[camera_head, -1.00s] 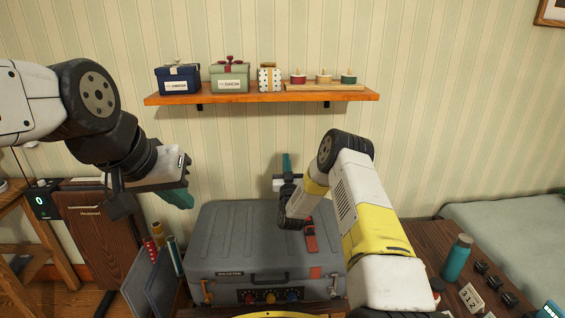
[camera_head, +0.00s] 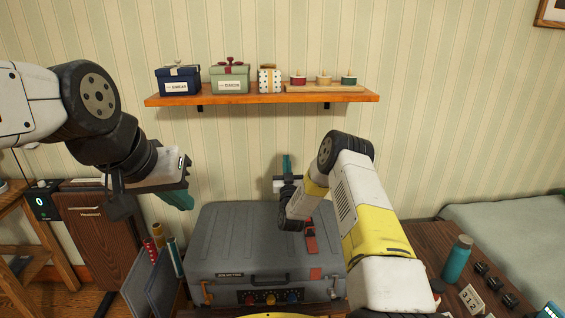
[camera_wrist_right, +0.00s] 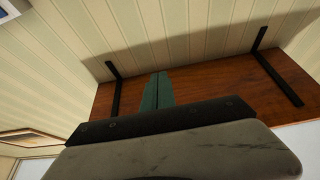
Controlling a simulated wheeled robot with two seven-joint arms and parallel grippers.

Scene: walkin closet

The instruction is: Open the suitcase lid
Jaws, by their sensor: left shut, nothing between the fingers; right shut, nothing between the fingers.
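The grey suitcase (camera_head: 225,235) lies flat on the wooden surface with its lid down. Its front has a dark handle (camera_head: 268,281), a panel of coloured knobs (camera_head: 270,297) and a latch near each front corner. A red tag or strap lies on the lid, partly behind my right arm. My left gripper (camera_head: 180,200) is shut and empty, above and left of the suitcase's back left corner. My right gripper (camera_head: 287,163) is shut and empty, above the suitcase's back edge near the wall. Its teal fingers (camera_wrist_right: 157,90) lie together in the right wrist view.
A wall shelf (camera_head: 262,97) with gift boxes and small stands is above the suitcase; its underside (camera_wrist_right: 205,85) fills much of the right wrist view. A teal bottle (camera_head: 457,258) and small dark items stand right. Rolls and panels (camera_head: 155,280) stand close to the suitcase's left.

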